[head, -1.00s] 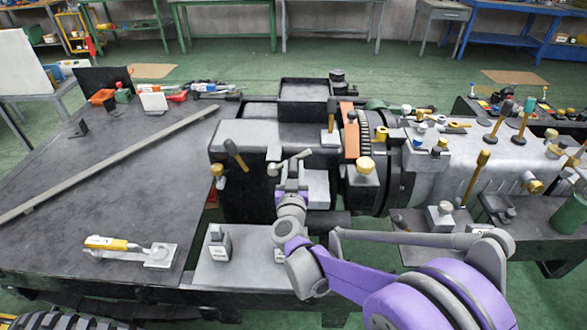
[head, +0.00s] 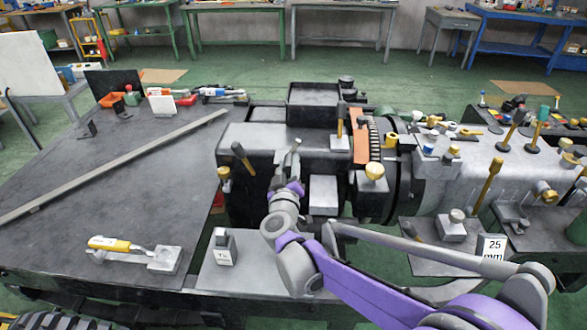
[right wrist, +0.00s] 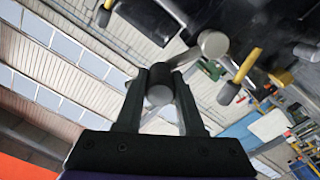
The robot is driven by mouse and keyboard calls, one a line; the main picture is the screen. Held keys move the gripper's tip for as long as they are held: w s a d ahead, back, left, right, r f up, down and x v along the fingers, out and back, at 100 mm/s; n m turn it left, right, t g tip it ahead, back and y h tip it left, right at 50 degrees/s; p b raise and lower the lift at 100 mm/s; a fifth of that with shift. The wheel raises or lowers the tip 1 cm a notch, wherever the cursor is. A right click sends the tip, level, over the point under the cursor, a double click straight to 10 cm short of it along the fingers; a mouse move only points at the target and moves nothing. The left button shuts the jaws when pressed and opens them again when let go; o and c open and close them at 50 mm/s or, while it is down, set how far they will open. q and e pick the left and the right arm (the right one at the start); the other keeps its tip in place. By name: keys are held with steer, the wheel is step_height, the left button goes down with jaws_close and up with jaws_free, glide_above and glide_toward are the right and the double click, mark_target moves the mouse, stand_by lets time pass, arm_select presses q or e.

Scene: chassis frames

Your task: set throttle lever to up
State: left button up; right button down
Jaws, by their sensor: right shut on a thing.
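My right gripper (head: 286,168) is at the front face of the dark machine block, left of the centre of the head view. In the right wrist view its two fingers (right wrist: 160,82) are shut around the dark grip (right wrist: 150,38) of a lever with a grey end. A grey lever (head: 295,146) rises steeply just above my fingers in the head view. No label shows that names it as the throttle lever, and my gripper hides its lower part. My left gripper is not in view.
A dark-gripped lever (head: 243,157) stands close left of my right gripper. A yellow knob (head: 374,171) and a tall yellow lever (head: 488,185) are to the right. A yellow-handled clamp (head: 118,245) lies on the mostly clear left plate.

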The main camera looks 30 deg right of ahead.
steer(key=shift+w+a+r+n, duration=0.1)
steer(key=shift+w+a+n, duration=0.05)
steer(key=shift+a+n, duration=0.2)
stand_by(0.3)
steer(key=c, duration=0.5)
jaws_free()
steer(key=v, duration=1)
steer(key=shift+s+a, duration=0.2)
steer(key=shift+s, duration=0.15)
